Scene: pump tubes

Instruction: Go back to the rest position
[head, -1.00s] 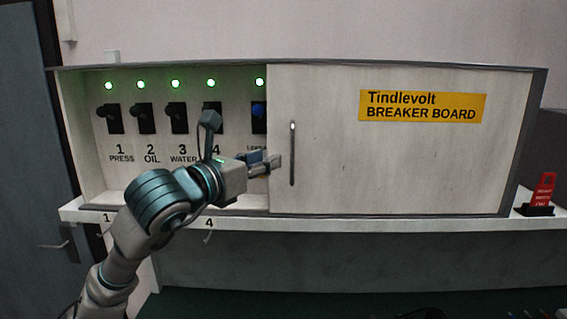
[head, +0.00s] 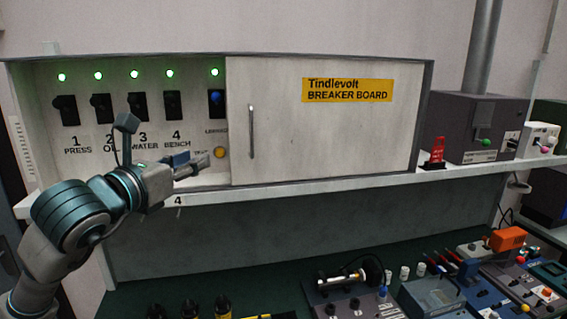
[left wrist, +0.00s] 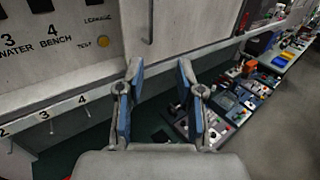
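My left gripper (head: 207,161) is raised in front of the breaker board (head: 325,150), before the open left part near the door's left edge. In the left wrist view its two blue-padded fingers (left wrist: 160,88) stand apart with nothing between them. The sliding door (head: 330,140) with the yellow label covers the right part of the board. To its left several black switches (head: 135,105) and a blue-topped one (head: 216,100) show, with green lights lit above them. A yellow test button (head: 219,152) sits just above the gripper tips. My right gripper is out of view.
A shelf edge (head: 290,187) runs under the board, with numbered hooks below.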

